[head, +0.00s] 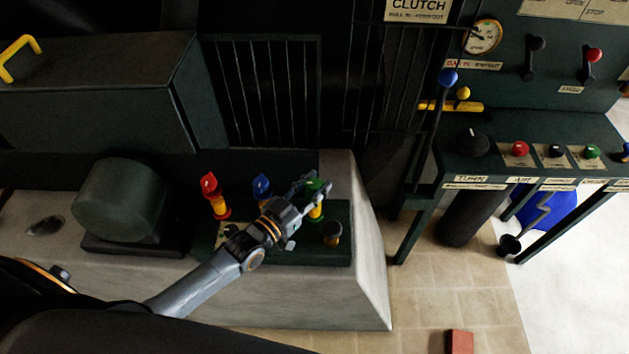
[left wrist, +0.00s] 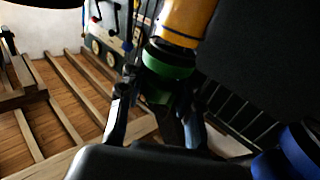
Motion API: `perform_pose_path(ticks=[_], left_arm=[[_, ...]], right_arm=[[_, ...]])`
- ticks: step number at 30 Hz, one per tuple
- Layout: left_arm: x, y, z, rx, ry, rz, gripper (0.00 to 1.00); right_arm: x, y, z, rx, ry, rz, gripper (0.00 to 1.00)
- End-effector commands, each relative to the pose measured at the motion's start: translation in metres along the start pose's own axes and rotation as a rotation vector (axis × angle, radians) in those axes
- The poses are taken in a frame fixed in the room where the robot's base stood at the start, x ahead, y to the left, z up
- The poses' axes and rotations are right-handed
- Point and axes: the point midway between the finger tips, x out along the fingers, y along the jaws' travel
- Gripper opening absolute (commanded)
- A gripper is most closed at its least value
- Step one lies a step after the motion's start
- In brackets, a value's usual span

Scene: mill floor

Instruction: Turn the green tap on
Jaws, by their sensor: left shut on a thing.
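The green tap (head: 316,188) stands at the right end of a row of taps on a dark green base plate (head: 342,248). Its stem below the green top is yellow. My left gripper (head: 308,188) is at the green tap and shut on its green part. In the left wrist view the green tap (left wrist: 168,62) sits between the two fingers of my left gripper (left wrist: 158,108), with the yellow stem (left wrist: 187,20) beyond. The fingers partly hide the tap in the head view. I cannot tell how far its handle is turned. My right gripper is not in view.
A blue tap (head: 261,186) and a red tap (head: 210,190) stand to the left of the green one. A small dark knob (head: 332,233) is in front on the plate. A control desk (head: 485,165) with buttons and levers stands at the right. A red block (head: 460,341) lies on the floor.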

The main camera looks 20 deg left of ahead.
Motion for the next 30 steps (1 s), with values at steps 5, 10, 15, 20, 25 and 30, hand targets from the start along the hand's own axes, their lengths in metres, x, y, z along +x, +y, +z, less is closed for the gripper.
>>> perform_pose_path(ticks=[5, 10, 15, 20, 25, 30], left_arm=[[0.0, 0.002, -0.004, -0.011, -0.002, -0.114, 0.02], [0.0, 0.002, -0.003, -0.009, -0.002, -0.222, 0.02], [0.0, 0.002, -0.001, -0.007, -0.002, -0.314, 0.02], [0.0, 0.001, -0.001, -0.005, -0.001, -0.378, 0.02], [0.0, 0.001, 0.0, -0.001, -0.001, -0.417, 0.02], [0.0, 0.0, 0.0, 0.0, -0.001, -0.43, 0.02]], right_arm=[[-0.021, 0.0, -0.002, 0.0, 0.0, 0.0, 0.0], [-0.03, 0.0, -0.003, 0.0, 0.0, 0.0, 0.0], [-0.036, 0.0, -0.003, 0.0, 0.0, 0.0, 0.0], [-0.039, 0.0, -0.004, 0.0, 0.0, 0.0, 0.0], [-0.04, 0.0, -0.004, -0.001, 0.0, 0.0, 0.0], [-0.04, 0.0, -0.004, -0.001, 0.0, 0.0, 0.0]])
